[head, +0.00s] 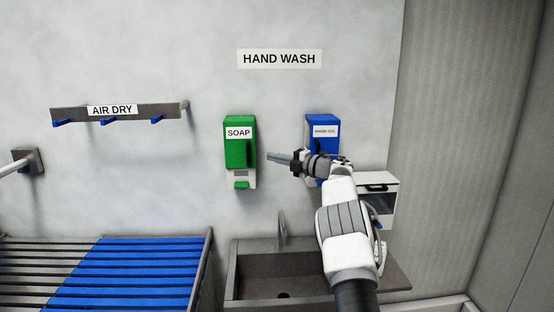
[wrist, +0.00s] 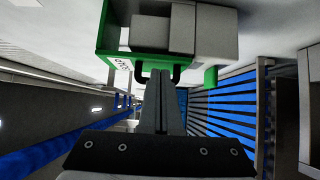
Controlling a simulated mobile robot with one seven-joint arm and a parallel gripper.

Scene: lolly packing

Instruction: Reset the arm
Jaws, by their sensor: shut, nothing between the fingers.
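My gripper (head: 272,157) is raised in front of the wall, its fingers pointing left toward the green soap dispenser (head: 240,150). The fingers are shut with nothing between them. In the wrist view my shut gripper (wrist: 161,78) points at the soap dispenser (wrist: 200,75), which is close ahead and fills the top middle. I cannot tell whether the fingertips touch it. My forearm stands over the right part of the sink (head: 245,262) and partly hides the blue hand gel dispenser (head: 321,127).
A white box (head: 383,205) with a dark front is right of my arm. A blue-slatted rack (head: 125,275) is at the lower left. An "AIR DRY" hook rail (head: 70,115) is on the wall above it. A faucet (head: 282,230) rises behind the sink.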

